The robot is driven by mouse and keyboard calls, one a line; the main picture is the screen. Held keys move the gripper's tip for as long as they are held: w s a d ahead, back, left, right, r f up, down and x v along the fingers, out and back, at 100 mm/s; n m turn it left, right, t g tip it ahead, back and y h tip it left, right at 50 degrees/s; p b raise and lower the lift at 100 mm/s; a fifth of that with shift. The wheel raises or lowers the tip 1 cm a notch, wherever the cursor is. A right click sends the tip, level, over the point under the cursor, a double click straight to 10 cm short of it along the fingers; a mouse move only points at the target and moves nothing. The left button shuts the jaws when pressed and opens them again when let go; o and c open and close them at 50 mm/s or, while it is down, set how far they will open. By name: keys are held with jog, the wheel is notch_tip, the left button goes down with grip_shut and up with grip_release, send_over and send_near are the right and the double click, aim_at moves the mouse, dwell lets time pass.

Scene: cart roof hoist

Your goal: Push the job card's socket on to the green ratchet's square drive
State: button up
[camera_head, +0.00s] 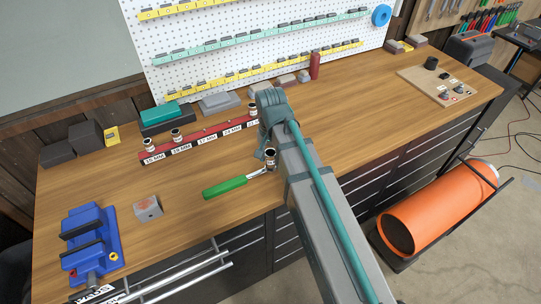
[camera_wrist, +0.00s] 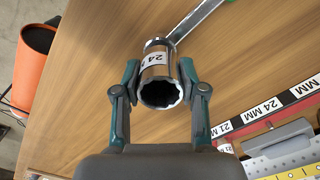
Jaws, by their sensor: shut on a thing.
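My gripper (camera_wrist: 159,76) is shut on a chrome socket (camera_wrist: 160,88), with one finger on each side of it. The socket carries a white label that reads 24 MM, and its open twelve-point end faces the wrist camera. The ratchet's chrome shaft (camera_wrist: 194,18) runs up and right from behind the socket's far end. In the head view, the green ratchet handle (camera_head: 225,187) lies on the bench, and the socket (camera_head: 271,155) stands over the ratchet's head end. The square drive is hidden, so I cannot tell how far the socket sits on it.
The red socket rail (camera_head: 189,146) with size labels lies behind the ratchet, holding other sockets. An orange cylinder (camera_head: 440,210) lies beyond the bench's front.

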jog(key=shift+f, duration=0.7)
dwell(0.6)
jog(key=o, duration=1.3)
jog(key=shift+c, duration=0.2)
jog(key=shift+r, duration=0.1)
